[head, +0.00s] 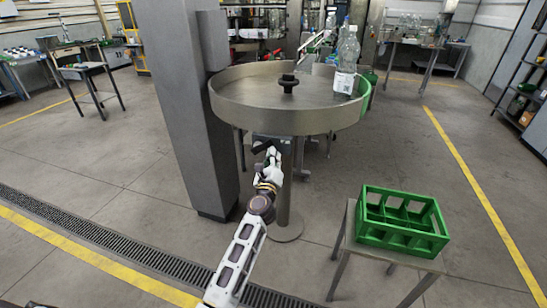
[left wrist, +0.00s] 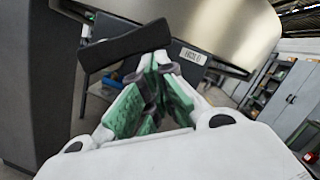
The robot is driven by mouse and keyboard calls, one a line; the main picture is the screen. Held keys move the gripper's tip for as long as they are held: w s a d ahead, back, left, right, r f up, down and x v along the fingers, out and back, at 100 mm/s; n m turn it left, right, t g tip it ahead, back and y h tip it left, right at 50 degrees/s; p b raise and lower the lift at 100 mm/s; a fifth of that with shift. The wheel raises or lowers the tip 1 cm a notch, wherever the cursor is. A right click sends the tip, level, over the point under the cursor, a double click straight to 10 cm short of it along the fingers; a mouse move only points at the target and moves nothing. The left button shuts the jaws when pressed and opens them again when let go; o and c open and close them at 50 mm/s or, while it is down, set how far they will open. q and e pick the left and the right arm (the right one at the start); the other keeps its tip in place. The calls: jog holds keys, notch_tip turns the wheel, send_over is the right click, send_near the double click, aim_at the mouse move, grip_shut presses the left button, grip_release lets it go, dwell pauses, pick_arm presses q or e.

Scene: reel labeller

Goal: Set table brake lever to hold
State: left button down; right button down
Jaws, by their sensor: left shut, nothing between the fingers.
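The round steel table (head: 240,112) stands on a post, with a grey brake box (head: 283,142) under its rim. The black brake lever (left wrist: 125,47) shows in the left wrist view as a thick bar at the fingertips, slanting slightly up to the right. To its right, a small pale label (left wrist: 192,55) on the dark box seems to read HOLD. My left gripper (head: 268,152) is shut with nothing between its green-padded fingers (left wrist: 155,65). Its tips are at or just short of the lever; I cannot tell whether they touch. My right gripper is not in view.
A grey column (head: 178,100) stands close left of the table. Clear bottles (head: 347,50) stand on the table's right side. A green crate (head: 400,240) sits on a small stand at front right. Floor between column and stand is mostly open.

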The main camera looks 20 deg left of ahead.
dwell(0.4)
pick_arm(q)
jog(key=v, duration=1.2)
dwell(0.7)
dwell(0.5)
